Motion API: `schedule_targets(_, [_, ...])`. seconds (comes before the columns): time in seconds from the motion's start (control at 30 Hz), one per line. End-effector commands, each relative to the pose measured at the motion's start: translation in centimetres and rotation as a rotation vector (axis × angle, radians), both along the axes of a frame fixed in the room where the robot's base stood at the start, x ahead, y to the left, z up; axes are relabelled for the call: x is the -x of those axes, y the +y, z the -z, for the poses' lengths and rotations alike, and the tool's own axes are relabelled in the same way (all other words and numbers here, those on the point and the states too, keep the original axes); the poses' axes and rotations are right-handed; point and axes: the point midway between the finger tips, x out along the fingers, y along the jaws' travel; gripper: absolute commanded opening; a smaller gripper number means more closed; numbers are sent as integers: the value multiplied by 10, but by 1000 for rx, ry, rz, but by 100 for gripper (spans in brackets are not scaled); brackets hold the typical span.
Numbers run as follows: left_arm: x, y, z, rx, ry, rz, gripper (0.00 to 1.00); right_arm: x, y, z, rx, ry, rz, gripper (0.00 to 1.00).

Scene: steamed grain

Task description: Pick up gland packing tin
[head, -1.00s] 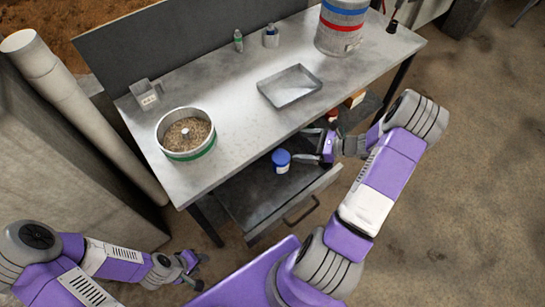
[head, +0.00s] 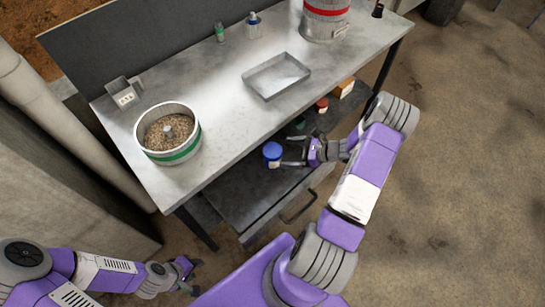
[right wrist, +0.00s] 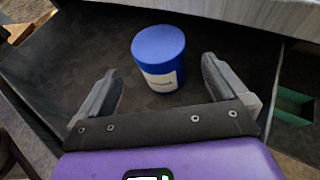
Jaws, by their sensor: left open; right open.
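A small round tin with a blue lid and a pale label (head: 272,155) stands upright in the open drawer under the bench. I cannot read its label. My right gripper (head: 290,152) is open, just to the right of the tin. In the right wrist view the tin (right wrist: 160,60) stands ahead of the open right fingers (right wrist: 163,85), roughly centred between their lines, with nothing held. My left gripper (head: 191,273) is open and empty, low at the left, away from the bench.
The drawer (head: 255,207) is pulled out below the metal bench (head: 215,105). A red-lidded jar (head: 322,104) and an orange box (head: 344,87) sit further right under the benchtop. A grain pot (head: 190,150) and a shallow tray (head: 277,92) stand on top.

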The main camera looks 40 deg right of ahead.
Motion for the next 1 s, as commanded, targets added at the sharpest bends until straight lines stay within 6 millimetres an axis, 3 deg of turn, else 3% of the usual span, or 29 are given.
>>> schedule_targets(0.4, [0,0,14,0,0,0,43,-48,39,26,-1,-1,-2,100])
schedule_targets(0.73, [0,0,14,0,0,0,43,-53,42,27,0,0,-1,100])
schedule_targets(1.0, [0,0,14,0,0,0,43,-53,42,27,0,0,-1,59])
